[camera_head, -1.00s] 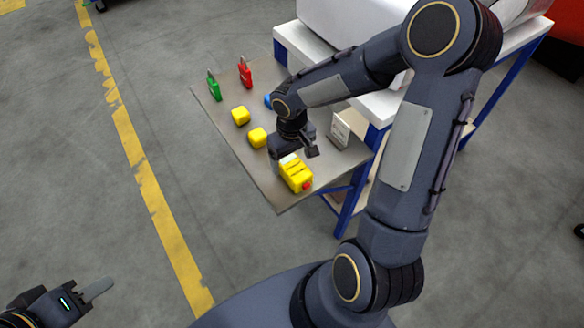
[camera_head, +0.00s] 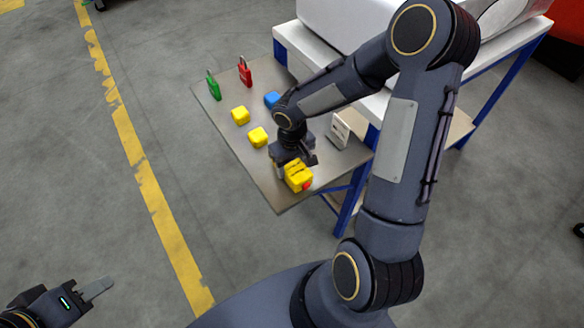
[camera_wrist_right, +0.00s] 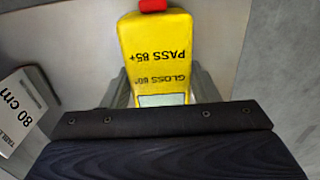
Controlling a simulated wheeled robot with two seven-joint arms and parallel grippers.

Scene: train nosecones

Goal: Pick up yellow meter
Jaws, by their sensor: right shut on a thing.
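The yellow meter (camera_head: 298,177) lies near the front corner of the grey tabletop in the head view, with a red part at its near end. In the right wrist view the yellow meter (camera_wrist_right: 158,50) carries the words "PASS 85+" and "GLOSS" and a pale screen. My right gripper (camera_wrist_right: 160,93) has a finger on each side of it and is shut on it. In the head view my right gripper (camera_head: 294,168) covers the meter's far end. My left gripper (camera_head: 98,290) is at the bottom left, away from the table; its opening is unclear.
Two yellow blocks (camera_head: 241,116) (camera_head: 258,137), a blue object (camera_head: 272,100), a green padlock (camera_head: 213,88) and a red padlock (camera_head: 245,74) sit on the grey tabletop (camera_head: 222,122). A white card (camera_head: 340,131) stands right of my gripper; it reads "80 cm" in the wrist view (camera_wrist_right: 20,108).

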